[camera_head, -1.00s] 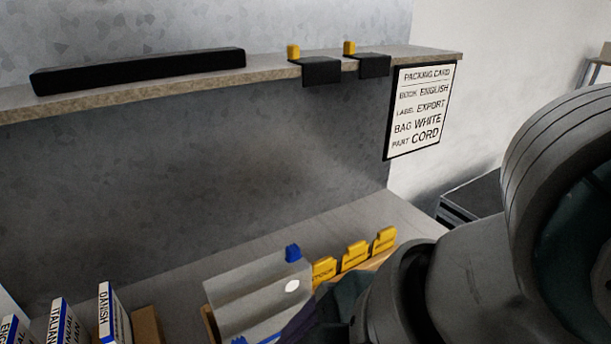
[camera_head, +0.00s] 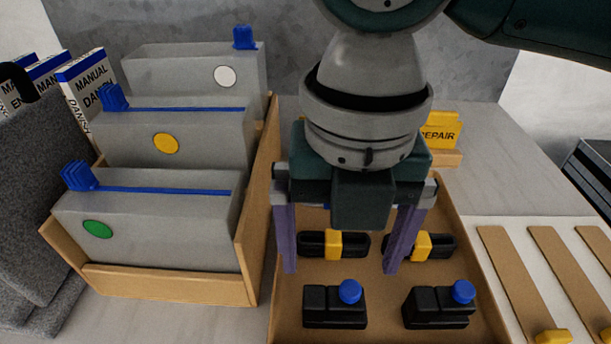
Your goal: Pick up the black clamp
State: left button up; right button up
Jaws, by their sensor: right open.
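My right gripper (camera_head: 338,268) points down over a brown tray (camera_head: 385,290), its two purple fingers wide apart and nothing held between them. In the picture, a black piece with a yellow band (camera_head: 314,243) lies between the fingers; I cannot tell how far above it they are. A second black piece with a yellow band (camera_head: 440,246) lies to the right, partly behind the right finger. Two black pieces with blue knobs lie nearer, one on the left (camera_head: 320,310) and one on the right (camera_head: 428,311). I cannot tell which is the clamp. My left gripper is out of view.
A wooden rack (camera_head: 165,284) with grey, blue-tabbed boxes stands left of the tray. Its side wall is close to the left finger. Manuals (camera_head: 84,85) stand behind on the left. A yellow repair tag (camera_head: 438,131) is behind the gripper. A white board with brown strips (camera_head: 480,235) lies right.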

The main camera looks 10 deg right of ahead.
aim_at(334, 296)
notch_tip(334, 296, down, 2)
jog(key=shift+a+f, duration=0.1)
jog(key=shift+a, duration=0.05)
notch_tip(334, 296, down, 5)
jog(key=shift+f+b, duration=0.15)
jog(key=shift+b, duration=0.4)
jog(key=c, duration=1.3)
